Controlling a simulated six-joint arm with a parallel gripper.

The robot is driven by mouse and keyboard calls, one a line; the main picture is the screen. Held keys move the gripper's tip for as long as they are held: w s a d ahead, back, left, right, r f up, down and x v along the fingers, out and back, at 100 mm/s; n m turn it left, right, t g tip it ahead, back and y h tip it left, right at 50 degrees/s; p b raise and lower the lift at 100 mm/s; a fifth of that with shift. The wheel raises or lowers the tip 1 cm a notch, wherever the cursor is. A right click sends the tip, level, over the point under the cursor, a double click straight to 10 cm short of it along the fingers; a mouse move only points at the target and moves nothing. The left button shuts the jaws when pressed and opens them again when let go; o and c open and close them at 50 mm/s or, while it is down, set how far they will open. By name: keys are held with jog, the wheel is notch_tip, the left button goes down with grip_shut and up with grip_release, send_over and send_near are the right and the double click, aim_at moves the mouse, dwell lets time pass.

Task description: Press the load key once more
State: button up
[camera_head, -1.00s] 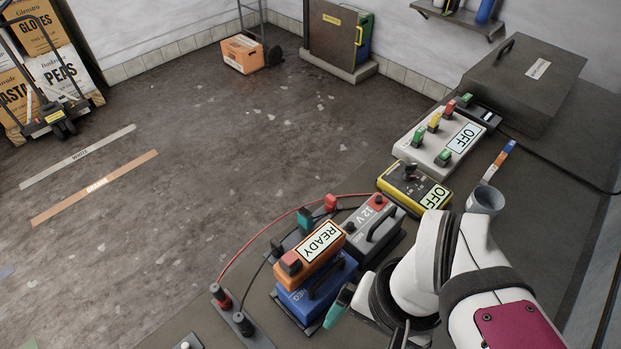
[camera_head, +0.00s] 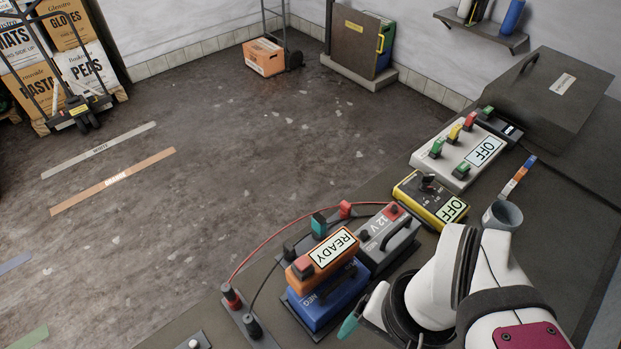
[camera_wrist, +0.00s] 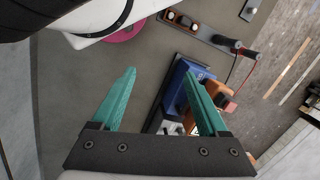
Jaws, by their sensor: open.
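In that view the right finger partly covers the blue box (camera_wrist: 172,85) and orange box (camera_wrist: 228,102).
A grey 12 V battery (camera_head: 388,240), a yellow meter reading OFF (camera_head: 425,195) and a pale switch panel reading OFF (camera_head: 455,155) stand behind. Red and black posts (camera_head: 231,296) with cables are left of the boxes. A grey cup (camera_head: 503,215) stands right.

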grip_shut()
dwell(1.4)
